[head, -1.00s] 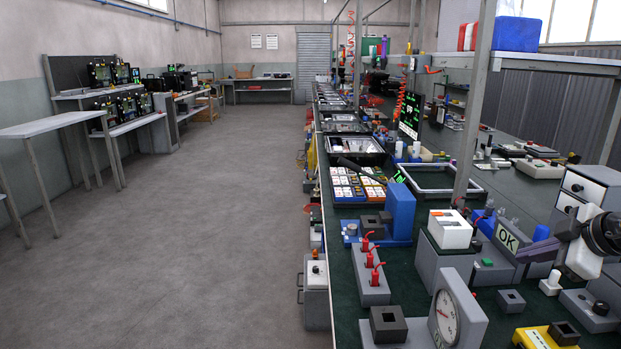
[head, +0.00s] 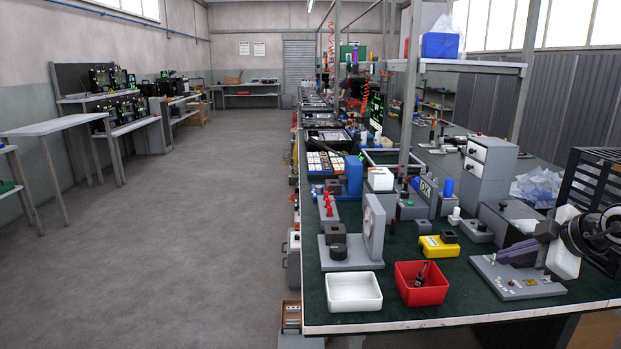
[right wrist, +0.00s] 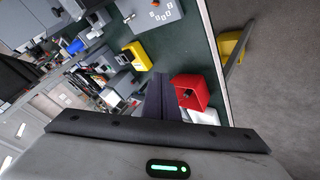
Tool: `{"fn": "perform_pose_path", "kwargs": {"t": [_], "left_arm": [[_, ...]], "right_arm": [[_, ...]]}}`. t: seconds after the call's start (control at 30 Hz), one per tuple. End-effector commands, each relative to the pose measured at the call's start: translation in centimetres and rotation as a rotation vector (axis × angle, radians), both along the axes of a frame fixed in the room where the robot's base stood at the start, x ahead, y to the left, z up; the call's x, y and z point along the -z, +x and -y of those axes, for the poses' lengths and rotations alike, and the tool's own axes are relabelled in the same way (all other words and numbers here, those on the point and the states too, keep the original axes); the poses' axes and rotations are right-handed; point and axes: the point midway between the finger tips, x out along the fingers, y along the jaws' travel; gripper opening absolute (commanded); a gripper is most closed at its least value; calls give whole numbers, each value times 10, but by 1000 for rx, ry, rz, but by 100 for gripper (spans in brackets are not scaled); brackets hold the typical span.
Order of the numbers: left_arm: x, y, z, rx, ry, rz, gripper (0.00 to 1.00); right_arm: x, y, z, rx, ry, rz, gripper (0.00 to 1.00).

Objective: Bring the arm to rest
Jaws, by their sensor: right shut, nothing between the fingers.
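My right gripper (head: 508,254) is at the right side of the head view, its dark purple fingers pointing left over the bench. In the right wrist view its fingers (right wrist: 163,88) lie together with nothing between them. In the head view the fingers show just above a grey plate with small parts (head: 514,282); the height between them cannot be told. My right forearm comes in from the right edge. My left gripper is in neither view.
The green-topped bench (head: 395,307) carries a red bin (head: 421,292) with a dark tool, a white tray (head: 353,293), a yellow block (head: 438,247) and a grey dial block (head: 372,228). A black rack (head: 592,190) stands behind my arm. The floor (head: 190,240) at left is clear.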

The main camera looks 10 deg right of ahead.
Motion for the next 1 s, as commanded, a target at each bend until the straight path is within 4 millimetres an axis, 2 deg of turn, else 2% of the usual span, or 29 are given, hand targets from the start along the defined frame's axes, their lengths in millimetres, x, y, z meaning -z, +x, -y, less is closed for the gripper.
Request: {"fn": "perform_pose_path", "kwargs": {"t": [0.03, 0.1, 0.27, 0.47, 0.57, 0.7, 0.73, 0.8, 0.87, 0.97, 1.0], "left_arm": [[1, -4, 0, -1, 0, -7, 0], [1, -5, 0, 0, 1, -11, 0], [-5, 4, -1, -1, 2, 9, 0], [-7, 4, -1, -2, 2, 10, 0], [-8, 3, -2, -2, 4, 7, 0], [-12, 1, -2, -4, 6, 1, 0], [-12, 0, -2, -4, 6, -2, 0], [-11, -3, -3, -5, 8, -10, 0], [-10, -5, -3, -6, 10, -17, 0], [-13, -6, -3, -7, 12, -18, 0], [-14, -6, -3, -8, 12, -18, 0]], "right_arm": [[8, 2, -17, -40, 16, 1, 0], [15, 5, -35, -87, 35, 9, 0], [32, 7, -80, -198, 88, 37, 0], [54, 4, -150, -347, 189, 97, 0], [67, -3, -200, -430, 280, 154, 0], [83, -28, -289, -487, 495, 311, 0], [85, -34, -302, -470, 540, 348, 0], [93, -46, -323, -395, 625, 419, 0], [105, -58, -331, -295, 676, 454, 0], [139, -83, -332, -88, 713, 446, 0], [156, -96, -330, -1, 713, 420, 0]]}}
